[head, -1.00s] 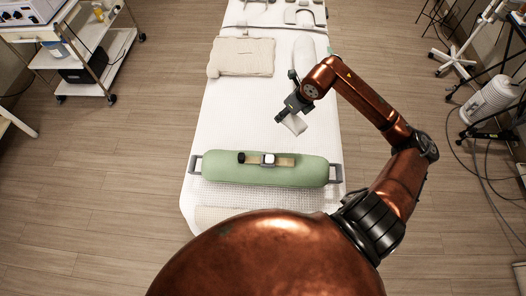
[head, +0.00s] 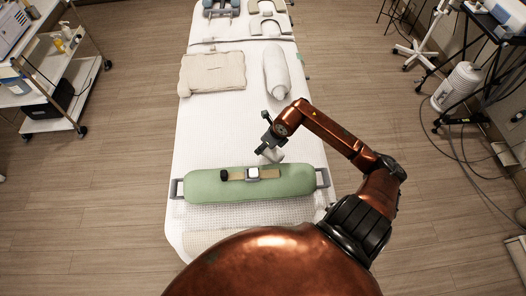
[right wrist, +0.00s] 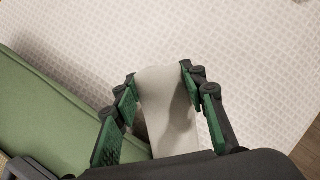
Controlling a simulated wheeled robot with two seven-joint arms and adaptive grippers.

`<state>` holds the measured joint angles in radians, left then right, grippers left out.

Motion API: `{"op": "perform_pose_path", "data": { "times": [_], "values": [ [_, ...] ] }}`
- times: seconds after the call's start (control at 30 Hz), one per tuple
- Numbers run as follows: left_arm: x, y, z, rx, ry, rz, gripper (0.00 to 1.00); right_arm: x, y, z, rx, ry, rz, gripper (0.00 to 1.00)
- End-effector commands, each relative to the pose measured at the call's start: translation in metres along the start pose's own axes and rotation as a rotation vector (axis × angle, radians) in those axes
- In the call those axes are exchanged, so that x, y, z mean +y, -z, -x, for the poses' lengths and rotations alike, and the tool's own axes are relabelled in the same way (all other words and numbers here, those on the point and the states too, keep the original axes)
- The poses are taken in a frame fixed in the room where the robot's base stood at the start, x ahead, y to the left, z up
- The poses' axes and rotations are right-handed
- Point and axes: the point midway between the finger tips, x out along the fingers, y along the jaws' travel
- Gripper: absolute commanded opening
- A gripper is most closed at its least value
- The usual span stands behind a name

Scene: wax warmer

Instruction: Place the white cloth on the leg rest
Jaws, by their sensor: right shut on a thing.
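The leg rest is a green bolster (head: 205,186) with grey end handles, lying across the near part of the white bed. My right gripper (head: 267,148) is shut on the white cloth (head: 273,156), just beyond the bolster's far side, right of its middle. In the right wrist view, the cloth (right wrist: 172,110) hangs between the green-padded fingers, and the leg rest (right wrist: 50,115) fills the left side. The cloth's lower end is hidden by the gripper body. My left gripper is not in view.
A small black-and-white item (head: 253,174) sits on a tan strip on top of the bolster. A trolley (head: 75,75) stands at the left.

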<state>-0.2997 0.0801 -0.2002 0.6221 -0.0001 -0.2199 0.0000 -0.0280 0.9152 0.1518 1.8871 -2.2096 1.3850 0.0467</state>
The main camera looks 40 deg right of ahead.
Motion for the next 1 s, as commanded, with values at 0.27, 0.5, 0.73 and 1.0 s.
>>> {"op": "perform_pose_path", "data": {
  "times": [0.27,0.5,0.73,1.0],
  "values": [
    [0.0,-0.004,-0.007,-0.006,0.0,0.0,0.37,0.001,0.016,-0.037,0.002,-0.003,-0.001,0.17],
    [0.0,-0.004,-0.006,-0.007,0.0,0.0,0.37,0.001,0.016,-0.038,0.001,-0.001,0.002,0.17],
    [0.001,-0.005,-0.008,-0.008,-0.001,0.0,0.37,0.001,0.017,-0.04,0.002,-0.001,0.001,0.45],
    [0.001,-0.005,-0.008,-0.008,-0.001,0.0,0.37,0.001,0.017,-0.04,0.001,-0.001,0.001,0.57]
  ]
}}
